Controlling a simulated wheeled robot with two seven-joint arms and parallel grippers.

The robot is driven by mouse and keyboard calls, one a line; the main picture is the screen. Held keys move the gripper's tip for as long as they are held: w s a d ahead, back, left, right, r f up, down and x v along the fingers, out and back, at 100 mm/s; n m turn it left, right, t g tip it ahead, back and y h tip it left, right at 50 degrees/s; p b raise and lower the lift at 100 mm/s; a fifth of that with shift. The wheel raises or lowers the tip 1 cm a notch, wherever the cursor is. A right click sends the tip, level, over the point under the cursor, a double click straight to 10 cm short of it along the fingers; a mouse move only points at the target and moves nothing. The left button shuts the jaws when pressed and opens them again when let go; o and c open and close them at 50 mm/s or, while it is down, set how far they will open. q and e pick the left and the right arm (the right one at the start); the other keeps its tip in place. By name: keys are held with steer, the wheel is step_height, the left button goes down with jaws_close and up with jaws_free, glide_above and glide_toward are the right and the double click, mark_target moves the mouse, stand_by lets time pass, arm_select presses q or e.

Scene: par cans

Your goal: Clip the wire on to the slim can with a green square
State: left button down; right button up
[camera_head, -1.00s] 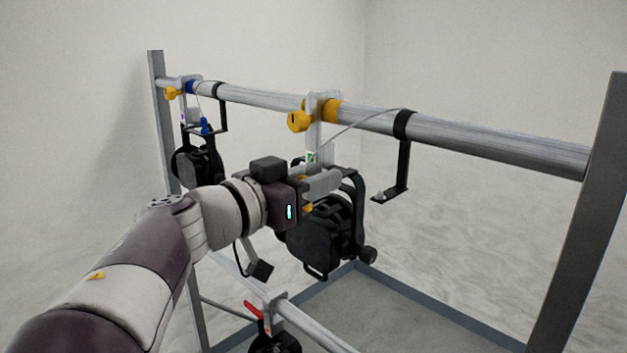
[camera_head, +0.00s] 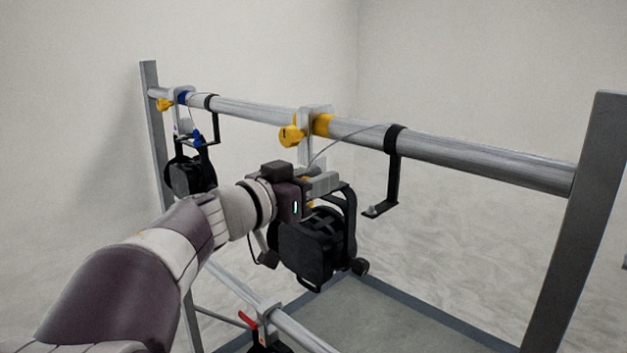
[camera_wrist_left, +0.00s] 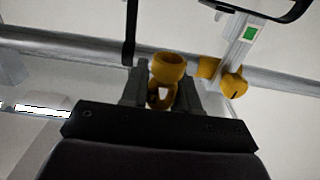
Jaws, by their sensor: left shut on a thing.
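A black can (camera_head: 318,240) hangs from the upper bar on a grey clamp with a yellow knob (camera_head: 291,136). In the left wrist view, a green square (camera_wrist_left: 250,33) marks this clamp's grey bracket, with the yellow knob (camera_wrist_left: 234,84) below it. My left gripper (camera_head: 325,182) is level with the can's top and overlaps its yoke in the head view. It is shut on the wire's yellow clip (camera_wrist_left: 167,70). The thin wire (camera_head: 340,138) runs from a black bar bracket down towards the gripper. Whether the clip touches the can is not clear. My right gripper is out of view.
The upper bar (camera_head: 480,159) crosses the frame between two posts. A black hooked bracket (camera_head: 394,170) hangs right of the can. Another can (camera_head: 190,175) with blue markings hangs at left. A red lever (camera_head: 248,320) shows on the lower bar.

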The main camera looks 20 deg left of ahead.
arm_select(q)
steer(key=shift+w+a+p, duration=0.45)
steer(key=shift+w+p, duration=0.45)
steer(key=shift+w, duration=0.85)
steer(key=shift+w+a+p, duration=0.45)
steer(key=shift+w+p, duration=0.45)
steer(key=shift+w, duration=0.9)
steer(key=shift+w+a+p, duration=0.45)
steer(key=shift+w+p, duration=0.45)
steer(key=shift+w, duration=0.85)
steer(key=shift+w+a+f, duration=0.1)
steer(key=shift+w+f, duration=0.05)
steer(key=shift+w, duration=0.3)
steer(key=shift+w+f+p, duration=0.15)
steer(key=shift+f+p, duration=0.2)
steer(key=shift+f, duration=0.05)
steer(key=shift+f+b, duration=0.45)
steer(key=shift+f, duration=0.45)
